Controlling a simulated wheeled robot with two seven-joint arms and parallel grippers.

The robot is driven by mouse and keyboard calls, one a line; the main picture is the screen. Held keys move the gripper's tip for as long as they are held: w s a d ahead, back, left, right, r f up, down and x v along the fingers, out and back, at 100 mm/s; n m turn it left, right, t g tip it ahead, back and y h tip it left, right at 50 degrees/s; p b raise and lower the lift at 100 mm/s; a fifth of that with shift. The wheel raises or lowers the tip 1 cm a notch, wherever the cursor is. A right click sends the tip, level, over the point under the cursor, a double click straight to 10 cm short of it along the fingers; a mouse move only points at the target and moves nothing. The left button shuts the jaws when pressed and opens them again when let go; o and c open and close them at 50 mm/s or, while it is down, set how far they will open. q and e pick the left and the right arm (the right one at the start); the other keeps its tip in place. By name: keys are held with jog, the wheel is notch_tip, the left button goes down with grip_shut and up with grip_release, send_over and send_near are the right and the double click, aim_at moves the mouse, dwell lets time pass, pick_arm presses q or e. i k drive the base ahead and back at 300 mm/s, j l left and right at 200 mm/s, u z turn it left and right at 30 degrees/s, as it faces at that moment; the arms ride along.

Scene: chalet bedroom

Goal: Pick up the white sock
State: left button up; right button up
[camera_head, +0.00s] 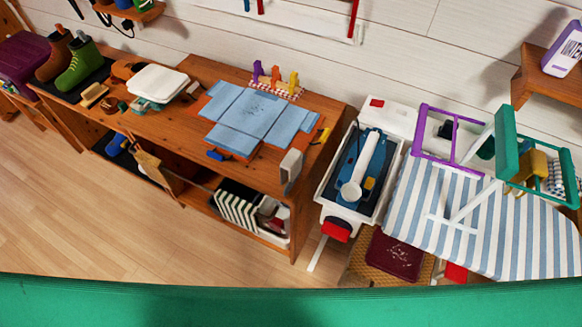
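I cannot pick out a white sock for certain. A long white thing (363,165) with a rounded lower end lies across dark blue items in a white-rimmed bin (325,188), right of the wooden bench; I cannot tell whether it is a sock or a utensil. Neither of my grippers can be seen in the head view.
A blue-striped board (410,205) with purple (453,164) and green frames stands right. The floor (70,200) at left is clear.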

aim_at(292, 165)
jog(key=k+l+z, duration=0.1)
jog(key=z, duration=0.25)
jog(key=k+l+z, duration=0.2)
jog(key=z, duration=0.15)
jog(key=k, duration=0.1)
